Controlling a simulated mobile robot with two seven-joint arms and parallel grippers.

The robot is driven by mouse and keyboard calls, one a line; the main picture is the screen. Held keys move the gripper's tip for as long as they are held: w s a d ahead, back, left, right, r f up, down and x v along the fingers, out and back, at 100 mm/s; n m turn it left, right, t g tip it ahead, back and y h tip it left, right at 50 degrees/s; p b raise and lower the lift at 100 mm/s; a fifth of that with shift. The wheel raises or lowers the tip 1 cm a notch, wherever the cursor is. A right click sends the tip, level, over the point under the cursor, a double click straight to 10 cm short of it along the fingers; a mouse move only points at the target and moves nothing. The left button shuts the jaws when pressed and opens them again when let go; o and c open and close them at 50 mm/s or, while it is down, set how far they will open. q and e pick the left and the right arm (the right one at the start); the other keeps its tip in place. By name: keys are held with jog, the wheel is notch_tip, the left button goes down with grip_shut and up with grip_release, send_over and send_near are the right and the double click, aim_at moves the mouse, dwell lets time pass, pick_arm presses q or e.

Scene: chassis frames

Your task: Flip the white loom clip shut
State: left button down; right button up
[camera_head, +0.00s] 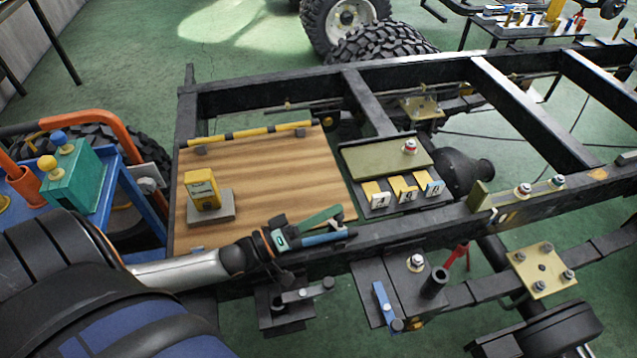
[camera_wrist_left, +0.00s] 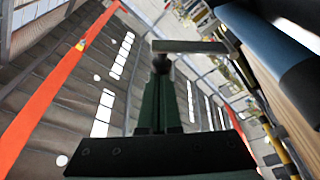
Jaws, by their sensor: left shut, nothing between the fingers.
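My left gripper (camera_head: 324,216) comes in from the left over the near chassis rail. Its green fingers are together and empty. In the left wrist view, the green fingers (camera_wrist_left: 160,95) run up the middle, with a pale grey crossbar at their far end. A pale grey lever (camera_head: 305,294) sits on a dark bracket below the rail. It may be the white loom clip, but I cannot tell for sure, nor whether it is shut. The gripper is above this lever and apart from it. My right gripper is not in view.
A blue-handled piece (camera_head: 325,237) lies along the rail beside the fingers. The wooden board (camera_head: 270,180) carries a yellow box (camera_head: 202,190). A tray (camera_head: 385,160) holds numbered blocks. A blue lever (camera_head: 382,297) and red lever (camera_head: 457,257) stand right of the pale lever. The board's middle is clear.

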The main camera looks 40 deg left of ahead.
pick_arm(q)
jog(key=shift+s+d+f+p, duration=0.3)
jog(key=shift+s+d+f, duration=0.15)
jog(key=shift+s+d, duration=0.2)
jog(key=shift+s+d+f, duration=0.1)
jog(key=shift+d+f, duration=0.1)
jog(key=shift+d, duration=0.05)
jog(key=s+d+r+p, duration=0.2)
jog(key=s+d+r, duration=0.1)
jog(key=s+r, duration=0.3)
jog(key=s+d+r+p, duration=0.2)
jog(key=s+d+r, duration=0.1)
jog(key=s+r, duration=0.3)
jog(key=shift+s+d+r, duration=0.2)
jog(key=shift+d+r, duration=0.2)
jog(key=shift+r, duration=0.05)
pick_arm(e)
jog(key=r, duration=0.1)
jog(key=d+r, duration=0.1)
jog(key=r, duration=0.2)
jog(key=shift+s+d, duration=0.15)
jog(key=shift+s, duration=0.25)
